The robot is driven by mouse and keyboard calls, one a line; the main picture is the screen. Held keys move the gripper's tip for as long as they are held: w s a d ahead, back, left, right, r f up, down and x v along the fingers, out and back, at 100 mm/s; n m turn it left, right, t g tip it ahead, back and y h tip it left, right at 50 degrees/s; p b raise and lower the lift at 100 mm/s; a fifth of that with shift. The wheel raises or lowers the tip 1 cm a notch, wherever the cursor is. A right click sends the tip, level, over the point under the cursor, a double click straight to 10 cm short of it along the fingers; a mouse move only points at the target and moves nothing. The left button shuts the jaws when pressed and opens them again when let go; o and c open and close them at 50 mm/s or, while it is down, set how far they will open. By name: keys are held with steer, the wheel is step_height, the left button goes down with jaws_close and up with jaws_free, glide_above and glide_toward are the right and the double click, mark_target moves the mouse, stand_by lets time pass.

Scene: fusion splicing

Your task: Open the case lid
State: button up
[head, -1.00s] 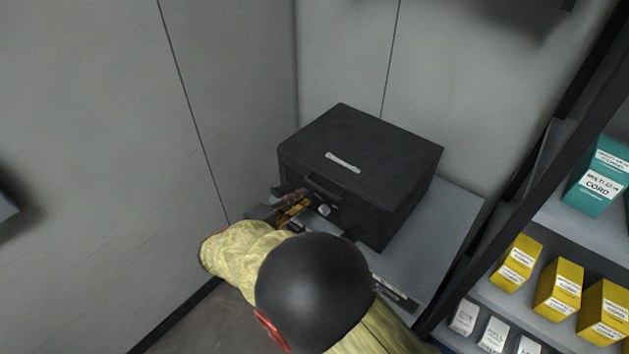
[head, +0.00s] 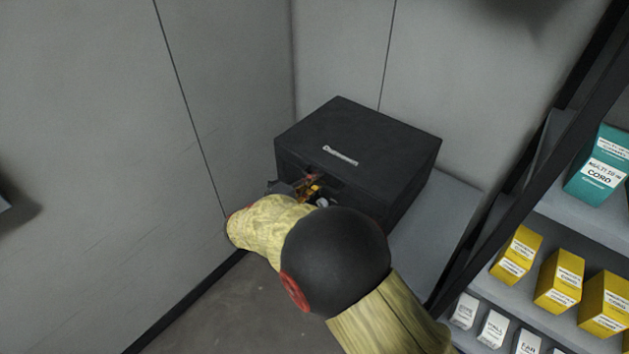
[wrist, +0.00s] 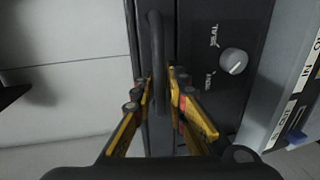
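The black case (head: 385,137) sits on a grey stand in the corner, its lid (head: 355,128) down and a pale label on top. In the wrist view, the case's front (wrist: 221,105) shows a bar handle (wrist: 158,45) and a round grey knob (wrist: 233,62) right of it. My gripper (wrist: 160,84) is at the handle, with one yellow-and-black finger on each side of it. The fingertips are close together. I cannot tell whether they press on the handle. In the head view my arm hides part of the case's front and most of my gripper (head: 309,188).
A grey wall stands close on the left and another behind the case. The stand's top (head: 440,220) is bare right of the case. Shelves at the right hold a teal box (head: 598,172), several yellow boxes (head: 560,280) and small white boxes (head: 493,327).

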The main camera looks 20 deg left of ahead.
steer(key=shift+c, duration=0.9)
jaws_close()
